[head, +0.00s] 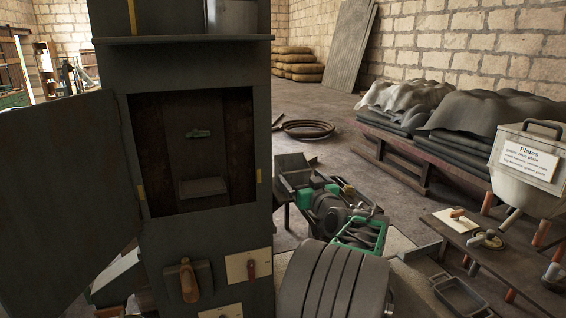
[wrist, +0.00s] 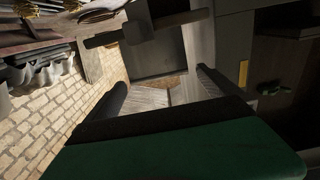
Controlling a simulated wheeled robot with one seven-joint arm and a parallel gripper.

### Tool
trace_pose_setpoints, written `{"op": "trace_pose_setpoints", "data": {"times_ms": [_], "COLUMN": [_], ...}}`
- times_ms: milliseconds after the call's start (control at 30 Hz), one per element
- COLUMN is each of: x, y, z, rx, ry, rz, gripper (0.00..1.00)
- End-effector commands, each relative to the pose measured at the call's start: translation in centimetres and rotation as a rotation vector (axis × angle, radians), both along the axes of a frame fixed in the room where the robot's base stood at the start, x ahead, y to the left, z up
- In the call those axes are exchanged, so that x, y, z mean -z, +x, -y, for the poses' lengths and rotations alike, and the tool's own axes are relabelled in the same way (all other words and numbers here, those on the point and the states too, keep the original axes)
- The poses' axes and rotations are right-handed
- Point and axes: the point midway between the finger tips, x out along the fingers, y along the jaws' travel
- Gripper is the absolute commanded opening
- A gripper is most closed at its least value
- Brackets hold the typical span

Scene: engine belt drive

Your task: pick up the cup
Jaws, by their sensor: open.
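I cannot make out a cup in either view. My gripper (wrist: 162,80) shows in the wrist view with its two dark fingers spread wide apart and nothing between them. Its green and black body fills the bottom of that view. In the head view I cannot clearly pick out my gripper.
A tall dark cabinet (head: 205,236) stands with its door (head: 65,200) swung open and a small greenish thing (head: 198,133) inside. A grooved dark cylinder (head: 335,285) is in front. A green and grey machine (head: 345,215), low bench (head: 500,255) and "Plates" bin (head: 525,165) stand right.

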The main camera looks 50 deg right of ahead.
Motion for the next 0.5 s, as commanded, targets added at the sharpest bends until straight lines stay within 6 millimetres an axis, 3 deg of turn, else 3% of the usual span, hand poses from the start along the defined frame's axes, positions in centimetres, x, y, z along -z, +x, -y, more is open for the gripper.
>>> {"op": "trace_pose_setpoints", "data": {"times_ms": [333, 500], "x": [-0.5, -0.4], "y": [5.1, 5.9], "z": [2.7, 3.3], "rx": [-0.002, 0.0], "ry": [0.002, -0.001], "rz": [-0.003, -0.003], "gripper": [1.0, 1.0]}}
